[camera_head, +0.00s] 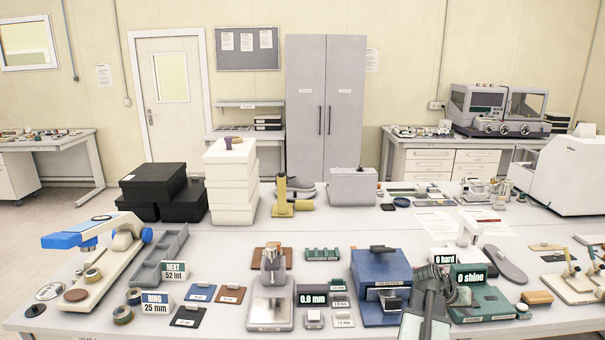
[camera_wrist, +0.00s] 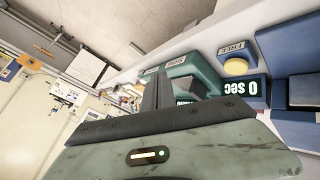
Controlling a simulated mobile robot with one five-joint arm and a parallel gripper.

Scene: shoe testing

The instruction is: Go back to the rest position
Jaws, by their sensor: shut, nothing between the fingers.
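My gripper (camera_head: 437,272) is at the lower right of the middle in the head view, above the front part of the bench. It stands between the blue machine (camera_head: 378,270) and the green device (camera_head: 482,300) with the "0 shine" display, and covers part of that device. In the wrist view my gripper (camera_wrist: 157,92) has its dark fingers together, with nothing held. A blue unit (camera_wrist: 262,50) with a "0 Sec" display and a yellow button is to the right of the fingers there. I cannot tell whether the fingers touch anything.
The bench (camera_head: 345,225) is crowded with instruments. A white box stack (camera_head: 232,195), black boxes (camera_head: 160,192), a grey case (camera_head: 352,187) and a white machine (camera_head: 570,175) stand at the back. A grey shoe sole (camera_head: 506,264) lies right of my gripper. The bench's left middle has some clear surface.

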